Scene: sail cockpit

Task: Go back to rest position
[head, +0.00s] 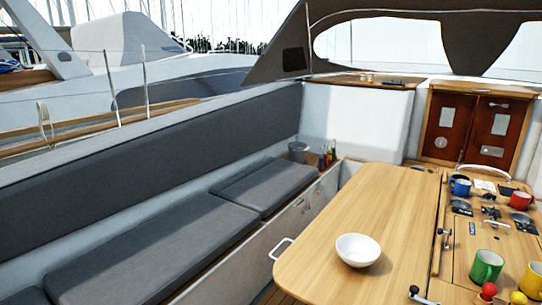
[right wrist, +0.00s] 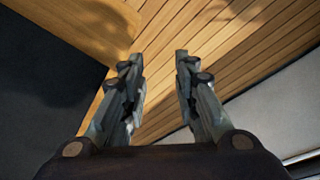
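My right gripper (right wrist: 158,60) shows in the right wrist view. Its two fingers are apart with nothing between them. Bare wooden planks (right wrist: 215,50) show beyond the fingertips. Neither gripper shows in the head view, and my left gripper is in no view.
The wooden table (head: 340,215) holds a white bowl (head: 358,250). To its right stand a blue mug (head: 460,187), a red mug (head: 521,199), a green mug (head: 486,267) and a yellow mug (head: 531,284). Grey bench cushions (head: 150,250) line the left. Closed red-brown doors (head: 475,125) are at the back.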

